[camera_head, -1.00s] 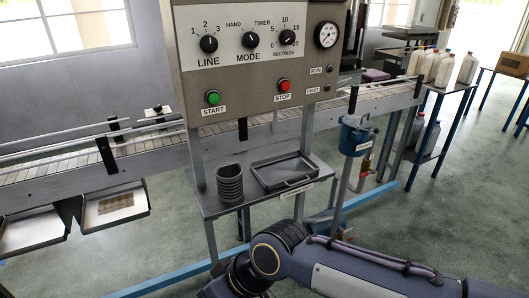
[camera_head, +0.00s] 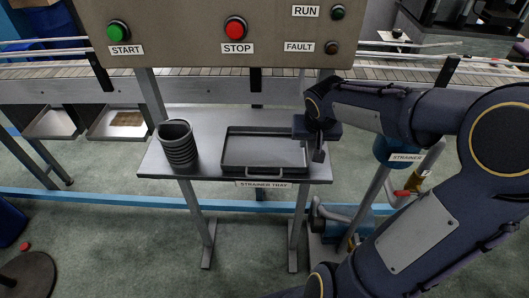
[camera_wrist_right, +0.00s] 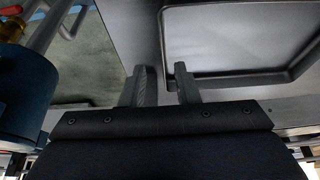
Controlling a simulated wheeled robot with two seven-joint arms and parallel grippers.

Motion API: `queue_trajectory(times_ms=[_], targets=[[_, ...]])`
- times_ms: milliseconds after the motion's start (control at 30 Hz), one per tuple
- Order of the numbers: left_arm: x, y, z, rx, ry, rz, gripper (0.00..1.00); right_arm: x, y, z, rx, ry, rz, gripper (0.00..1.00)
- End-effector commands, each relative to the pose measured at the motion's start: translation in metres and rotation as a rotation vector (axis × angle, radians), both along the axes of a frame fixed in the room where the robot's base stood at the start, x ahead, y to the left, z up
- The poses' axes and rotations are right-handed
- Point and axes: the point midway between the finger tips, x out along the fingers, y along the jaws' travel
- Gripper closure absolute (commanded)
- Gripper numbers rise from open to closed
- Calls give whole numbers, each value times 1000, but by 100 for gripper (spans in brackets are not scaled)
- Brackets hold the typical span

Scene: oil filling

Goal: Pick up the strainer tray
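The strainer tray (camera_head: 265,150) is a dark, shallow rectangular tray with a raised rim and a front handle. It lies flat on the small grey shelf under the control panel, above its "STRAINER TRAY" label. In the right wrist view the tray (camera_wrist_right: 220,40) shows at the upper right, beyond the fingers. My right gripper (camera_head: 318,150) is at the tray's right end. In the wrist view its two fingers (camera_wrist_right: 162,80) are apart with nothing between them, next to the tray's corner. Whether a finger touches the rim cannot be told. My left gripper is not in view.
A ribbed dark cup (camera_head: 178,148) stands on the shelf (camera_head: 205,168) left of the tray. The control panel (camera_head: 190,28) hangs above. A blue strainer housing (camera_head: 390,152) is at the right, partly behind my arm. A conveyor (camera_head: 210,90) runs behind.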

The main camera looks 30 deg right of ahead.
Motion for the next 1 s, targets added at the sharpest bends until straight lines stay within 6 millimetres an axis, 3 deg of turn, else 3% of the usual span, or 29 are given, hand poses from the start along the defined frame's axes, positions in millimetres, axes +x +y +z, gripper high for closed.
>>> queue_trajectory(times_ms=[300,600,800,1000], targets=[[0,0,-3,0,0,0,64,18,-3,-41,2,2,1,72],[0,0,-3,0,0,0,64,20,-4,-44,1,1,1,72],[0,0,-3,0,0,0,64,19,-4,-44,1,1,2,98],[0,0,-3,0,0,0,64,19,-4,-44,1,1,2,100]])
